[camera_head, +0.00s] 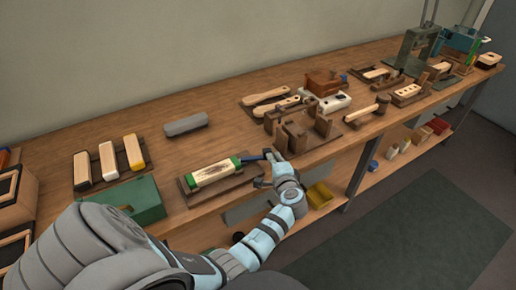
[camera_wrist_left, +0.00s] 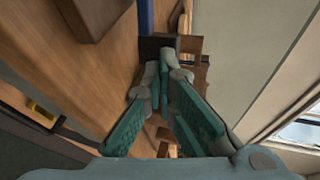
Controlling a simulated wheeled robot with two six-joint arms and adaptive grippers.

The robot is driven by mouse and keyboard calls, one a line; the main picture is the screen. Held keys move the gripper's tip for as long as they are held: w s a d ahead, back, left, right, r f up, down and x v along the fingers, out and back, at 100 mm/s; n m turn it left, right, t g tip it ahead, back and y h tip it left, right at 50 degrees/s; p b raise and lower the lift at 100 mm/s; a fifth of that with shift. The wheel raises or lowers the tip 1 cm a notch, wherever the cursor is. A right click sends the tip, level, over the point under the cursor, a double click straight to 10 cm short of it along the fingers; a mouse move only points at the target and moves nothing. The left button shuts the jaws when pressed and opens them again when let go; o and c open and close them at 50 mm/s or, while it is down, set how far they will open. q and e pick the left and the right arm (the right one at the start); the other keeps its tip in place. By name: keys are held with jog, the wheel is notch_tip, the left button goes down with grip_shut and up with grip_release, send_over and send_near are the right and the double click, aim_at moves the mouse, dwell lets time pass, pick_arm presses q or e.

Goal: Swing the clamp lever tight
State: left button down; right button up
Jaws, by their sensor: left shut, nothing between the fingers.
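The clamp holds a pale wooden brush block (camera_head: 212,173) between green jaws on a dark wooden base (camera_head: 240,178). Its blue lever (camera_head: 253,157) sticks out to the right from the green end. In the left wrist view the blue lever (camera_wrist_left: 145,14) ends in a dark block-like tip (camera_wrist_left: 157,44). My left gripper (camera_head: 267,160) is at the lever's outer end. In the left wrist view its teal fingers (camera_wrist_left: 163,68) are shut and empty, with the tips close to the dark tip. I cannot tell if they touch it. My right gripper is not in view.
A dark wooden fixture (camera_head: 300,135) stands just right of my gripper. A green box (camera_head: 130,199) and a rack of brush blocks (camera_head: 108,162) are to the left. A grey bar (camera_head: 186,124) lies behind. The bench's front edge is near my wrist.

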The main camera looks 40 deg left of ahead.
pick_arm(q)
jog(key=shift+w+a+b, duration=0.4)
jog(key=shift+w+a, duration=0.05)
jog(key=shift+w, duration=0.2)
jog(key=shift+w+a+b, duration=0.35)
jog(key=shift+w+a, duration=0.1)
jog(key=shift+w, duration=0.15)
jog(key=shift+w+r, duration=0.1)
jog(key=shift+r, duration=0.1)
jog(key=v, duration=0.7)
jog(key=shift+d, duration=0.15)
jog(key=shift+s, duration=0.25)
